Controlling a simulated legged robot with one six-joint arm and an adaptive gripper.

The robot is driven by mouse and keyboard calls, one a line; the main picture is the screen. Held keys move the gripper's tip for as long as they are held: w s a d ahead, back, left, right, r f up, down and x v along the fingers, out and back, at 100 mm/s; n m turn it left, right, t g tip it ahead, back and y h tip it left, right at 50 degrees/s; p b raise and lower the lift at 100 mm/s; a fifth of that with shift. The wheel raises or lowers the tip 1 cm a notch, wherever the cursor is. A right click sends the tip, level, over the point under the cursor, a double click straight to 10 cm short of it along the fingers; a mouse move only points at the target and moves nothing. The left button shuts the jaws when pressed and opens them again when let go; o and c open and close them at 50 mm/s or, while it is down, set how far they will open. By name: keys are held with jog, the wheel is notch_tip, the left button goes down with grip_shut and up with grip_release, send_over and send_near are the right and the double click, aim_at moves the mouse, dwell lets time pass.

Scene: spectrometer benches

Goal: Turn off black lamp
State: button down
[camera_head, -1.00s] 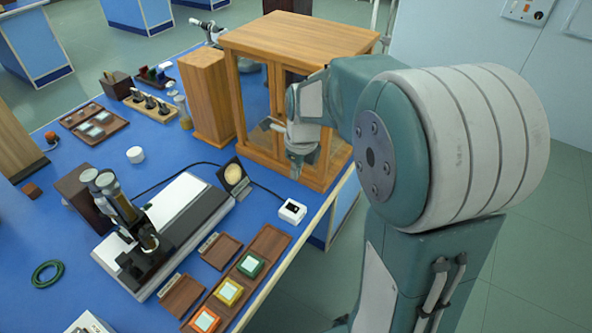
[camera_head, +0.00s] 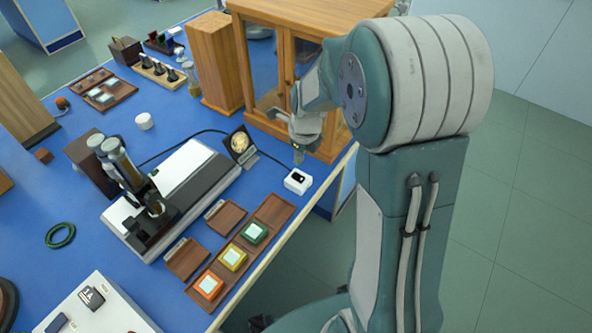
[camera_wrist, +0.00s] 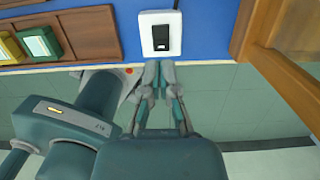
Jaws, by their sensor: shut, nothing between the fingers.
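The black lamp (camera_head: 240,146) stands at the end of the instrument on the blue bench, with a round cream-yellow face. I cannot tell for sure whether it is lit. A dark cable runs from it to a small white switch box (camera_head: 297,181) with a black rocker, near the bench edge. The switch box also shows in the wrist view (camera_wrist: 160,34), with its black rocker facing up. My gripper (camera_head: 299,156) is shut and empty, pointing down just behind the switch box. In the wrist view its fingertips (camera_wrist: 158,66) are close to the box's near edge; contact cannot be told.
A wooden glass-sided cabinet (camera_head: 300,12) stands right behind my gripper. Wooden trays (camera_head: 265,211) with green, yellow and orange blocks lie to the front left of the switch box. A microscope-like instrument (camera_head: 122,180) stands at left. The bench edge is close by.

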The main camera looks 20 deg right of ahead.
aim_at(299, 179)
jog(key=f, duration=0.4)
jog(key=a+f, duration=0.1)
jog(key=f, duration=0.1)
jog(key=shift+w+f, duration=0.2)
jog(key=shift+w, duration=0.1)
jog(key=shift+d, duration=0.1)
jog(key=shift+f, duration=0.15)
jog(key=shift+s+d+r, duration=0.2)
jog(key=shift+s+d, duration=0.2)
jog(key=shift+s, duration=0.2)
